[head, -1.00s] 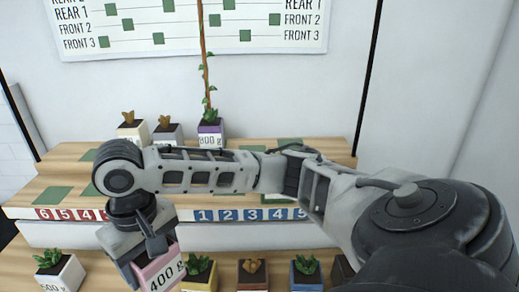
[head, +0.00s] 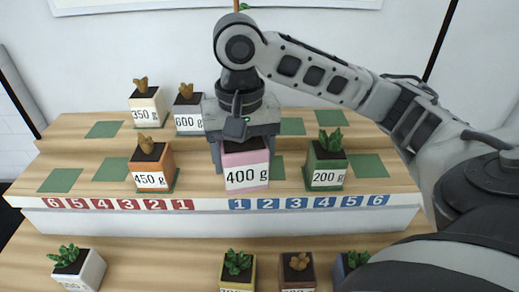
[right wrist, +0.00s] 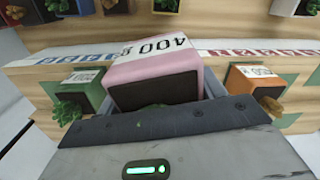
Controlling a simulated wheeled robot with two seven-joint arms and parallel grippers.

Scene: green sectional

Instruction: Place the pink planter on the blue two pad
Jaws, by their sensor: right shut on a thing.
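The pink planter (head: 246,180), marked 400 g, is upright in my right gripper (head: 244,145), which is shut on it from above. It is over the front row of the stepped shelf, behind the blue 1 and 2 labels (head: 267,203); I cannot tell whether it touches the surface. A green pad (head: 278,170) shows just right of it, partly hidden. In the right wrist view the pink planter (right wrist: 158,75) sits between the jaws. My left gripper is not in view.
A green 200 g planter (head: 326,165) stands close on the right, an orange 450 g planter (head: 151,170) on the left. White 350 g (head: 147,108) and grey 600 g (head: 187,112) planters stand behind. A free pad (head: 369,166) lies far right. Several planters line the lower step.

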